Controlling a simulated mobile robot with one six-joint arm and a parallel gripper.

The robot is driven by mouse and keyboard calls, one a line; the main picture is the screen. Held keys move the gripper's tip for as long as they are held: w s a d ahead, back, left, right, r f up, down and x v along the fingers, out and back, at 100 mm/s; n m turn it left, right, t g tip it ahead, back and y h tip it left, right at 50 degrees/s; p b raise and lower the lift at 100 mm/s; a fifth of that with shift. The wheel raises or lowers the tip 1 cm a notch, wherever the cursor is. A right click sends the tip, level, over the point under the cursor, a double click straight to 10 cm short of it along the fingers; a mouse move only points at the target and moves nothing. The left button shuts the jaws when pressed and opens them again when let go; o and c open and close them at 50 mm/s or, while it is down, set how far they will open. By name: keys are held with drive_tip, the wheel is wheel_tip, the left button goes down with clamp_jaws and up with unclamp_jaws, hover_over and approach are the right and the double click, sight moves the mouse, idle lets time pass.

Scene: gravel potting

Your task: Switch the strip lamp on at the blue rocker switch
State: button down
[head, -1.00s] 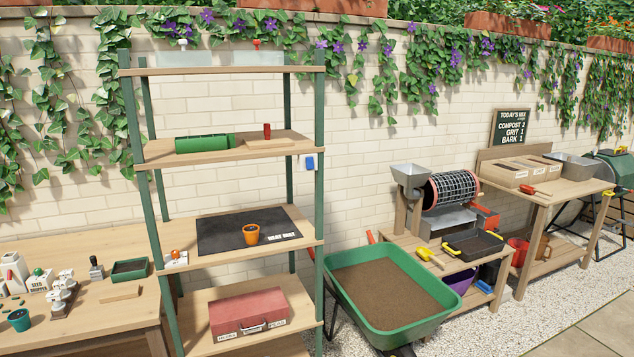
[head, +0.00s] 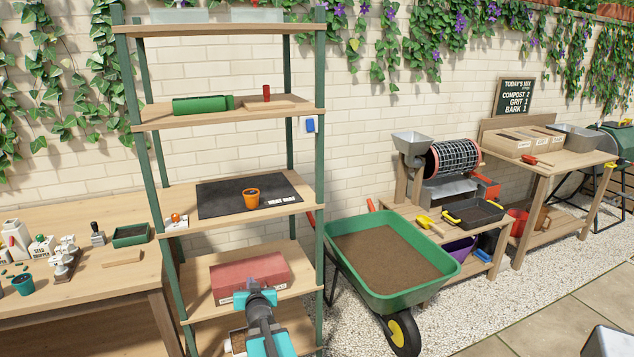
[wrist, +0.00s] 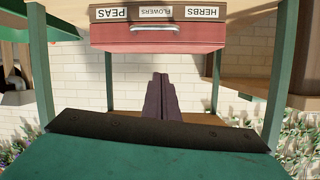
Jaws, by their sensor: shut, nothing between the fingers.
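The blue rocker switch (head: 310,125) is on a white plate at the right side of the wooden shelf rack, just below the shelf with the green roll. I cannot make out the strip lamp or whether it is lit. My gripper (wrist: 160,76) is shut and empty; its dark fingers lie together in the wrist view. In the head view my teal arm rises in front of the red seed box (head: 235,278), well below and left of the switch. The box also shows upside down in the wrist view (wrist: 155,38), beyond the fingertips.
The rack has green posts (head: 319,150). A black heat mat (head: 220,205) bears an orange pot (head: 251,197). A green roll (head: 201,104) lies above it. A green wheelbarrow (head: 375,299) stands close to the right. Paving (head: 540,310) is open at front right.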

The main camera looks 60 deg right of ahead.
drive_tip(key=s+d+r+t+h, duration=0.1)
drive_tip(key=s+d+r+h, duration=0.2)
drive_tip(key=r, duration=0.4)
drive_tip(key=s+d+r+m+t+h+b, duration=0.1)
drive_tip(key=s+d+r+t, duration=0.15)
drive_tip(key=d+r, duration=0.35)
drive_tip(key=s+d+r+t+h, duration=0.1)
drive_tip(key=s+d+r, duration=0.25)
drive_tip(key=r, duration=0.45)
drive_tip(key=s+d+r+n+t, duration=0.1)
drive_tip(key=s+r+t, duration=0.2)
drive_tip(key=s+r, duration=0.3)
drive_tip(key=s+r+n+t+h+b, duration=0.1)
drive_tip(key=s+r+n+t, duration=0.1)
drive_tip(key=s+r, duration=0.5)
wheel_tip(320, 180, up, 6)
drive_tip(key=shift+d+f+t+h, duration=0.1)
drive_tip(key=shift+d+t+h, duration=0.25)
drive_tip(key=shift+t, duration=0.2)
drive_tip(key=shift+d, duration=0.1)
drive_tip(key=p, duration=0.2)
approach(313, 127)
wheel_tip(313, 127, up, 4)
drive_tip(key=shift+w+d+f+p, duration=0.15)
drive_tip(key=shift+w+d+p, duration=0.1)
drive_tip(key=shift+w+d, duration=0.45)
drive_tip(key=shift+w+d+f+p, duration=0.15)
drive_tip(key=shift+w+d, duration=0.3)
drive_tip(key=shift+w, duration=0.45)
drive_tip(key=shift+s+a, duration=0.1)
